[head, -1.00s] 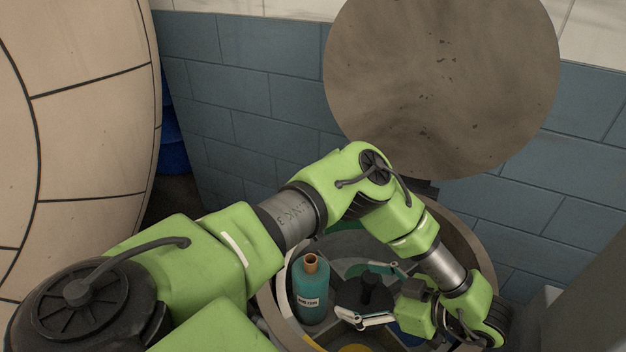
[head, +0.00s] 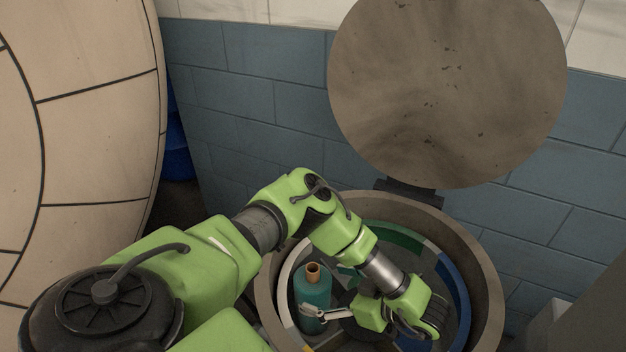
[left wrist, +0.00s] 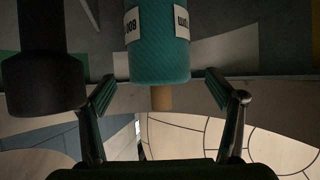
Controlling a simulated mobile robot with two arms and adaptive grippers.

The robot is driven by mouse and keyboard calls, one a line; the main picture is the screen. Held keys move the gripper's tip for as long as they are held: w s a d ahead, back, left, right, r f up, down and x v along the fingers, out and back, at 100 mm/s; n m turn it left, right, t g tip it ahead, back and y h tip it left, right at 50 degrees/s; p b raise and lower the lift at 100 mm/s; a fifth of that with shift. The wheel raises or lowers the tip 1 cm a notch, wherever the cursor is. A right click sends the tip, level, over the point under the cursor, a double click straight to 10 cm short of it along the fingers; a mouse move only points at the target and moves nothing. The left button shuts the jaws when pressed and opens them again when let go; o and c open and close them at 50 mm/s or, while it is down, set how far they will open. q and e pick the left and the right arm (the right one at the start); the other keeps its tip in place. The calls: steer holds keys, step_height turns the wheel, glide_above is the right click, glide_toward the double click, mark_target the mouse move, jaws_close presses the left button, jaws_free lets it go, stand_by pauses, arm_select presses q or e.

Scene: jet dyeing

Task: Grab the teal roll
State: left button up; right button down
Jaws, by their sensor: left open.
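The teal roll (head: 312,288) stands upright inside the round drum, at its left side, with a brown core end on top and a white label partly covered by a gripper finger. It also shows large in the left wrist view (left wrist: 158,50), with label pieces and its brown core end (left wrist: 161,98). My left gripper (head: 335,291) is open just right of the roll, its fingers pointing left toward it. In the left wrist view the fingers (left wrist: 160,84) stand apart on either side of the roll, with visible gaps. My right gripper is not in view.
The drum's thick rim (head: 483,262) surrounds the roll and my gripper. The round lid (head: 447,90) stands open behind it. A black post (left wrist: 40,75) is close beside the left finger in the wrist view. A blue tiled wall (head: 255,100) is behind.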

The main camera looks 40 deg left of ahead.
arm_select(q)
steer(key=x, duration=0.3)
steer(key=shift+w, duration=0.1)
steer(key=c, duration=2.1)
steer(key=shift+r, duration=0.15)
